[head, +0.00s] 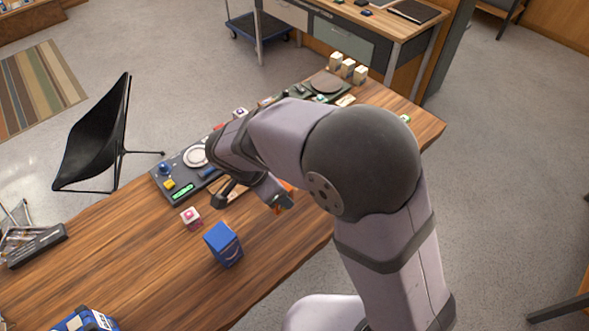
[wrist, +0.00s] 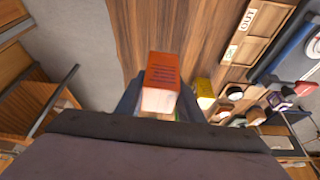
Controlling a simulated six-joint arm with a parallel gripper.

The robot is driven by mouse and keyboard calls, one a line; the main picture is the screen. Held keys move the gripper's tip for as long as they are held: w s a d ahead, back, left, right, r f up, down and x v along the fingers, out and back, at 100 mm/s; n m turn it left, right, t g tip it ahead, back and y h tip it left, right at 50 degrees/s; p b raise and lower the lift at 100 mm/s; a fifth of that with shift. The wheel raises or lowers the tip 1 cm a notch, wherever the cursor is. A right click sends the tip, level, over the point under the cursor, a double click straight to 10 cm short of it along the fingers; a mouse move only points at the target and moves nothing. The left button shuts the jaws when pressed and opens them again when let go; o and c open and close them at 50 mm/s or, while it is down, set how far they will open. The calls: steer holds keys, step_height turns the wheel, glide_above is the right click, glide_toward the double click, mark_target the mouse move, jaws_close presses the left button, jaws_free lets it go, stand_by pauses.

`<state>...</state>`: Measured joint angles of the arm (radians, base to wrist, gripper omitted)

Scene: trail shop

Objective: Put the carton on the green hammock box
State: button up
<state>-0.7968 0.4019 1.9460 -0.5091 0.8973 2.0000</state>
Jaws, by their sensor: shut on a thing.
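My gripper (wrist: 158,105) is shut on an orange-red carton (wrist: 163,68) with a pale lower part and dark print, seen in the wrist view between the two fingers. In the head view my gripper (head: 257,196) is above the wooden table, and only a sliver of orange shows beside it. My arm hides much of the table behind it. I cannot pick out the green hammock box with certainty. A small green thing (head: 405,118) shows near the table's right end, too small to identify.
A blue box (head: 223,246) and a pink-and-white box (head: 191,218) stand on the table (head: 130,255). A dark tray (head: 160,187) with a white plate lies behind them. Several small cartons (head: 347,68) stand at the far end.

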steer(key=w+d+m+g+h+p, duration=0.15)
steer(key=w+d+m, duration=0.25)
steer(key=w+d, duration=0.45)
steer(key=w+d+m+g+y+p, duration=0.1)
steer(key=w+d+m+p, duration=0.4)
steer(key=d, duration=0.6)
steer(key=w+a+r+n+t+y+b, duration=0.1)
steer(key=w+a+r+n+t+y, duration=0.1)
steer(key=w+r+n, duration=0.4)
steer(key=w+a+r+n+t+y+b, duration=0.1)
steer(key=w+a+r+n+t+y, duration=0.1)
steer(key=w+r+n, duration=0.4)
steer(key=w+n, duration=0.4)
steer(key=n, duration=0.2)
steer(key=shift+a+n, duration=0.15)
steer(key=shift+n, duration=0.25)
steer(key=shift+r, duration=0.1)
steer(key=shift+f+p, duration=1.7)
steer(key=shift+f, duration=3.3)
